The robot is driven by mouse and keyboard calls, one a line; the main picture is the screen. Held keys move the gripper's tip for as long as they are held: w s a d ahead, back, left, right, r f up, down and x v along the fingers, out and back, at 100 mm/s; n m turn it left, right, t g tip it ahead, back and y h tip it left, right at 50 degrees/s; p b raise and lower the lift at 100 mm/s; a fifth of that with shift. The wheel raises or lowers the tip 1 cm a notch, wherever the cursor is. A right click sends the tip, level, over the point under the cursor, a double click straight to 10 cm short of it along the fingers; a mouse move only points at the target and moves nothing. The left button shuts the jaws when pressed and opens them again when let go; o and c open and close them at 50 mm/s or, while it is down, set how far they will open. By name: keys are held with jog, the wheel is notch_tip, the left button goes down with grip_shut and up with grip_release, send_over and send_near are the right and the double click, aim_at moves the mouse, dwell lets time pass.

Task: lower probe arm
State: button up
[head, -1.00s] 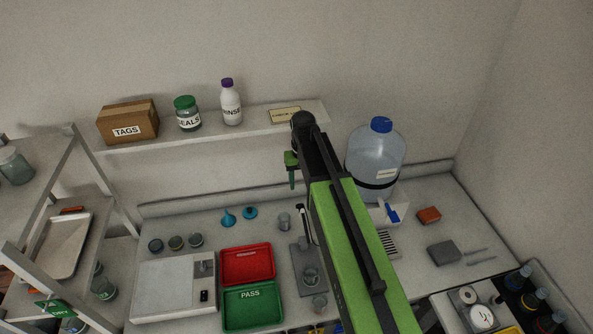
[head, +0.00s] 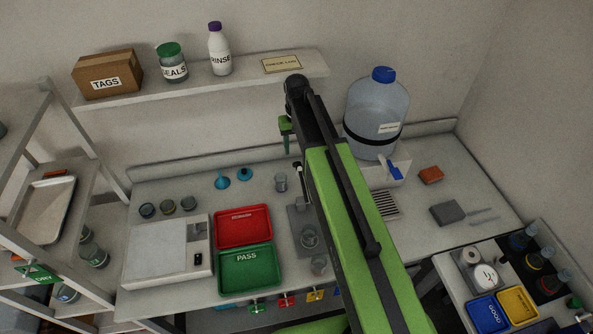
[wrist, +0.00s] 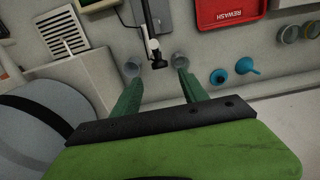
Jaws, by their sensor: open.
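The probe arm is a thin black bar with a white part, seen at the top middle of the wrist view (wrist: 153,30) and beside my arm in the head view (head: 298,176). It rises over a grey stand plate (head: 300,217) that carries a clear beaker (head: 309,238). My gripper's green fingers (wrist: 159,86) are apart and empty in the wrist view, with the probe arm's end lying between and beyond their tips in the picture. In the head view my gripper (head: 284,172) hangs left of my arm, which hides part of the stand.
Red REWASH (head: 243,227) and green PASS (head: 248,270) trays and a balance (head: 160,252) are to the left. A large bottle (head: 376,113) is to the right. A shelf (head: 245,85) crosses the back wall.

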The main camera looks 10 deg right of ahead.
notch_tip(320, 180, down, 8)
jog(key=b, duration=0.6)
jog(key=shift+r, duration=0.25)
grip_shut()
dwell(0.6)
